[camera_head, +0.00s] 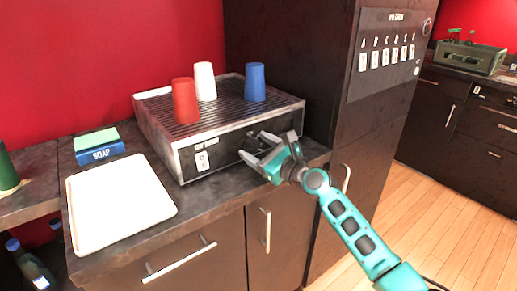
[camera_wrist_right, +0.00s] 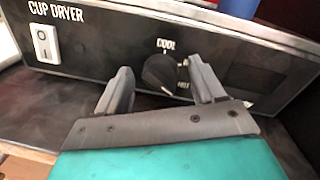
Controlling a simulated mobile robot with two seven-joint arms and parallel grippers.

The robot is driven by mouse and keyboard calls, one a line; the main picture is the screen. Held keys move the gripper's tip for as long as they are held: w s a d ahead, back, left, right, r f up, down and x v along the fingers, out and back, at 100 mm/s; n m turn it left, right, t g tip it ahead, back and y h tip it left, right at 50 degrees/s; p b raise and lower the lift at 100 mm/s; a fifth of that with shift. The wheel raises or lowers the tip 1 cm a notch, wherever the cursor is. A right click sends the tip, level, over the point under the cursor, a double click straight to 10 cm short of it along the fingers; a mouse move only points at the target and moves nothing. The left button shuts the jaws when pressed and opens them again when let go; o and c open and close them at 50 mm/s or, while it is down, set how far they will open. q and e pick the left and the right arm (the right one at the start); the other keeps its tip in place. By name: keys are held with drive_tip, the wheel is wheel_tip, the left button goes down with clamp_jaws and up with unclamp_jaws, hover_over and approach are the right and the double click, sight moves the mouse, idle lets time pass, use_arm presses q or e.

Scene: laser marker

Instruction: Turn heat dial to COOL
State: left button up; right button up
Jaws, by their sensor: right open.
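The heat dial (camera_wrist_right: 160,74) is a round black knob on the front panel of the cup dryer (camera_head: 190,159). In the right wrist view the label COOL stands above the dial and a label that looks like HOT stands to its lower right. My right gripper (camera_head: 252,146) is open in front of the panel. In the wrist view its two fingers (camera_wrist_right: 160,84) lie on either side of the dial, and whether they touch it I cannot tell. My left gripper is not in view.
Red (camera_head: 185,101), white (camera_head: 205,82) and blue (camera_head: 255,83) cups stand upside down on the dryer's rack. A white tray (camera_head: 118,203) and a soap box (camera_head: 99,151) lie left on the counter. A tall cabinet stands right.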

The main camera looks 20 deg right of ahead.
drive_tip(key=c, duration=1)
drive_tip(key=shift+c, duration=0.2)
drive_tip(key=n+p, duration=0.1)
drive_tip(key=n, duration=0.4)
drive_tip(key=shift+a+n, duration=0.1)
drive_tip(key=shift+n, duration=0.2)
drive_tip(key=n+h+p, duration=0.1)
drive_tip(key=n, duration=0.5)
drive_tip(key=shift+s+a+p, duration=0.1)
drive_tip(key=shift+p, duration=0.2)
drive_tip(key=n+p, duration=0.1)
drive_tip(key=n, duration=0.4)
drive_tip(key=shift+f+n+h, duration=0.15)
drive_tip(key=shift+n+h, duration=0.25)
drive_tip(key=n+p, duration=0.1)
drive_tip(key=n, duration=0.4)
drive_tip(key=shift+f+p, duration=0.15)
drive_tip(key=shift+p, duration=0.15)
drive_tip(key=shift+h, duration=0.4)
